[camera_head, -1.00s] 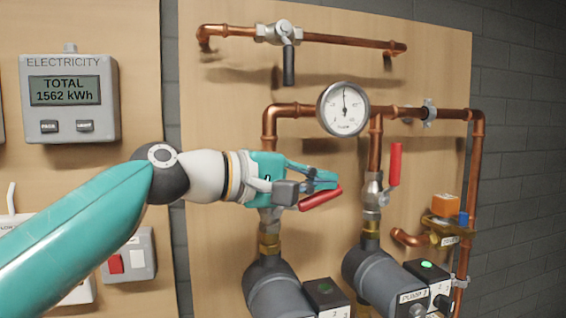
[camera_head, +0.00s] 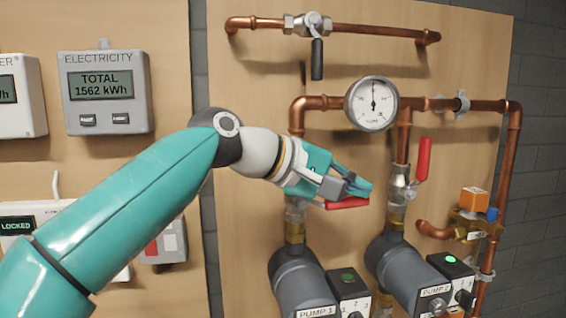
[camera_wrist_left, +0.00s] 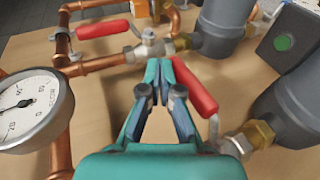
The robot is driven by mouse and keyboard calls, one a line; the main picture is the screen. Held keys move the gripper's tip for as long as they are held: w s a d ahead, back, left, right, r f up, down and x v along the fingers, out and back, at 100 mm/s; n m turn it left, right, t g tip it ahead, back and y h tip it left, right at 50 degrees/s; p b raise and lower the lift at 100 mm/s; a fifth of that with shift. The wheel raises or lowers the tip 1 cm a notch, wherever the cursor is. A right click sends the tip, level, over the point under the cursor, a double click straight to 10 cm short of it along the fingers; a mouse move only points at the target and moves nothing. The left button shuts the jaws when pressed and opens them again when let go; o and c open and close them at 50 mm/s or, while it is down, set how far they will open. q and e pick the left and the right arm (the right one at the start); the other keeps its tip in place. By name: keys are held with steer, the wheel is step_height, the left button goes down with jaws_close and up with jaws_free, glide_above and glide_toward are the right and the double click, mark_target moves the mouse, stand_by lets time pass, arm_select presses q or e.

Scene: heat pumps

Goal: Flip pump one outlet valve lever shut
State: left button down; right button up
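The pump one outlet valve (camera_head: 296,210) sits on the vertical pipe above pump one (camera_head: 300,285). Its red lever (camera_head: 346,203) points right, nearly level, across the pipe line. My left gripper (camera_head: 360,189) is just above this lever in the head view and hides part of the valve. In the left wrist view the gripper's fingertips (camera_wrist_left: 159,70) are together with nothing between them. The lever (camera_wrist_left: 194,87) lies close along the right finger's side there; I cannot tell whether they touch. My right gripper is out of view.
The pump two valve's red lever (camera_head: 423,160) stands upright to the right. Pump two (camera_head: 400,270) is below right. An electricity meter (camera_head: 104,92) hangs at left.

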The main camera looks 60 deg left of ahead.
arm_select(q)
steer(key=shift+f, duration=0.1)
steer(key=v, duration=0.7)
steer(key=shift+s, duration=0.25)
stand_by(0.5)
